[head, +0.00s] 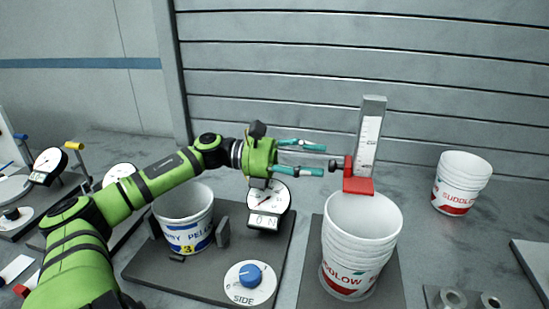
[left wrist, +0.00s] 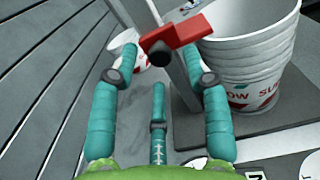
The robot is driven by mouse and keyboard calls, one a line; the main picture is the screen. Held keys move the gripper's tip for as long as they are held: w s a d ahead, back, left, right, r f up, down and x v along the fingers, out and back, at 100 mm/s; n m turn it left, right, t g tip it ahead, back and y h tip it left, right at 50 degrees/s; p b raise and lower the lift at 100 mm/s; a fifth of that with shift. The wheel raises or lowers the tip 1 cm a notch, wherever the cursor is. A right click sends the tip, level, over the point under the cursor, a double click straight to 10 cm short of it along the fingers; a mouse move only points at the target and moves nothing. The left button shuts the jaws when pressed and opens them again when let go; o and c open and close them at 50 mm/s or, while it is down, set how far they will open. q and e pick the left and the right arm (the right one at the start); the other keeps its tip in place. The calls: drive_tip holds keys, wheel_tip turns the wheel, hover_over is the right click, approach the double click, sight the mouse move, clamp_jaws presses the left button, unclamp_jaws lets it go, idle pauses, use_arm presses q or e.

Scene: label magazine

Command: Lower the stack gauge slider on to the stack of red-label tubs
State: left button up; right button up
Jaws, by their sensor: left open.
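The stack of white red-label tubs (head: 362,232) stands on a dark base plate, and it shows at the upper right in the left wrist view (left wrist: 245,55). Behind it rises the grey gauge post (head: 374,104) with a white scale. The red slider (head: 358,185) is on the post, its flat plate over the stack's back rim; I cannot tell whether they touch. Its dark knob (head: 334,165) points left. My left gripper (head: 319,157) is open and empty, teal fingers just left of the knob. In the left wrist view the red slider (left wrist: 190,32) and knob lie just beyond the fingertips.
A blue-label tub (head: 184,222) sits on a plate with a dial (head: 268,197) and a blue SIDE knob (head: 250,275), under my left arm. Another red-label tub stack (head: 460,182) stands at the right. A metal part with round holes (head: 452,299) lies front right. A slatted wall is behind.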

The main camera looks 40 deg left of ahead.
use_arm(q)
drive_tip(key=v, duration=0.9)
drive_tip(key=shift+s+a, duration=0.1)
drive_tip(key=shift+a, duration=0.1)
